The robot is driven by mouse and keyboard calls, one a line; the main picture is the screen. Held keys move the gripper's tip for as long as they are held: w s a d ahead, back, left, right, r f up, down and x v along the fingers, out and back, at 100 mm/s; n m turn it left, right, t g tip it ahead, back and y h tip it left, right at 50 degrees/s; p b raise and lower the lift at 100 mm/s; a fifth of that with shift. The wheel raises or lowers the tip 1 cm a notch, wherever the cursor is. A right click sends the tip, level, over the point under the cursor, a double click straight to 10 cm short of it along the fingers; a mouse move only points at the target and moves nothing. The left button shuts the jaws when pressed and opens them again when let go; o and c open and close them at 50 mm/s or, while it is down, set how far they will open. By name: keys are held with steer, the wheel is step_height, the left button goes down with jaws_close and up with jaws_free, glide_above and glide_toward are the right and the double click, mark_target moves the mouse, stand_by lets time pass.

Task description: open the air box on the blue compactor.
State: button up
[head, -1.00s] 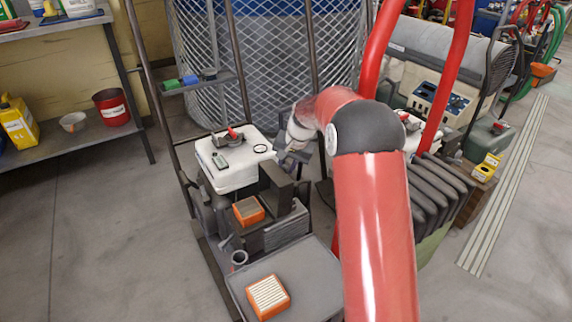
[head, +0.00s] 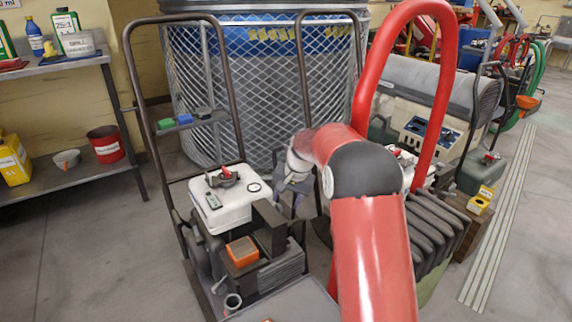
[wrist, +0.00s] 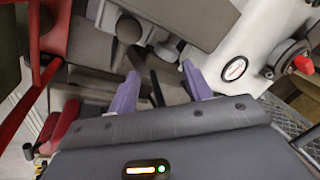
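A machine with a dark frame and a white tank (head: 236,212) stands left of my arm; I see no clearly blue compactor body. On its dark engine, an orange filter (head: 242,252) sits exposed beside an upright dark grey plate or box (head: 270,226), possibly the air box cover. My gripper (head: 292,192) is just right of the tank, partly hidden by my arm. In the wrist view its two purple fingers (wrist: 160,88) are apart, with a dark rod showing between or behind them. A grey box-like part (wrist: 185,22) is beyond the fingertips, with the white tank (wrist: 235,45) to the right.
A second machine with a red hoop handle (head: 447,70) and dark ribbed part (head: 437,225) stands close right of my arm. A mesh cage (head: 250,110) is behind. A shelf (head: 85,180) with a red bucket (head: 105,144) is at left. Left floor is clear.

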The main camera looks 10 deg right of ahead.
step_height(320, 180, up, 17)
steer(key=p, duration=0.1)
steer(key=shift+a, duration=0.2)
steer(key=shift+s+f, duration=0.1)
steer(key=shift+f, duration=0.05)
